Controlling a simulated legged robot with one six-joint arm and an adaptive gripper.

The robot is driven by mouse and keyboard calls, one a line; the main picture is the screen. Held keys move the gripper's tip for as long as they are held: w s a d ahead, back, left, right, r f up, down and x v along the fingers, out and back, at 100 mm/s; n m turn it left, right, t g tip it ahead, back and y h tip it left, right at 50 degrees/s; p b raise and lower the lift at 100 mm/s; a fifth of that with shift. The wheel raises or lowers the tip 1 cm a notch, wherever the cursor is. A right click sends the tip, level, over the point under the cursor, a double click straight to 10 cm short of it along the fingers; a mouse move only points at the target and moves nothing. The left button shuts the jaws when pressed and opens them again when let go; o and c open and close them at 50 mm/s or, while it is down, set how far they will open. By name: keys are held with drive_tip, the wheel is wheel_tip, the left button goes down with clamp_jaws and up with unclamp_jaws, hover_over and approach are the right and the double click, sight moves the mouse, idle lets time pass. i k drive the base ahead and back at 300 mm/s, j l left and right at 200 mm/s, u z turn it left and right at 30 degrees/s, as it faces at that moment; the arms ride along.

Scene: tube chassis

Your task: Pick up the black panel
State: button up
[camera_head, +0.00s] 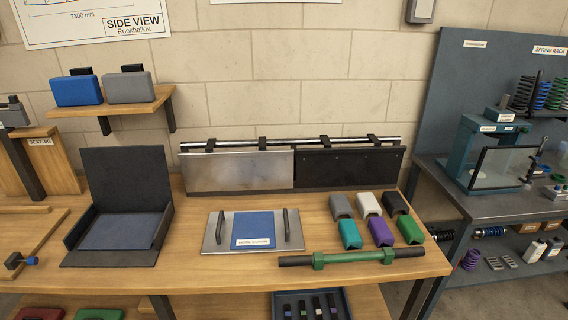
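A flat black panel (348,168) stands upright at the back of the wooden table, on the right half of a metal rail (285,142). Dark clips on the rail sit along its top edge. A silver panel (238,171) of similar size stands directly to its left, their edges meeting or nearly so. The black panel's lower right corner lies close behind the small coloured blocks. My gripper is not in view.
In front lie a grey plate (212,234) with two handles, several coloured blocks (382,234) and a green-and-black bar (350,258). An open black case (125,171) stands left. A shelf (125,103) juts from the wall at upper left. A dark workbench (485,205) stands right.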

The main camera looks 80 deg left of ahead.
sight(328, 166)
drive_tip(key=u, duration=2.35)
drive_tip(key=i+l+u, duration=0.15)
drive_tip(key=i+l, duration=0.15)
drive_tip(key=i+l+u, duration=0.15)
drive_tip(key=i+l, duration=0.15)
drive_tip(key=l, duration=0.2)
drive_tip(key=i+l+u, duration=0.1)
drive_tip(key=i+l, duration=0.2)
drive_tip(key=l, duration=0.15)
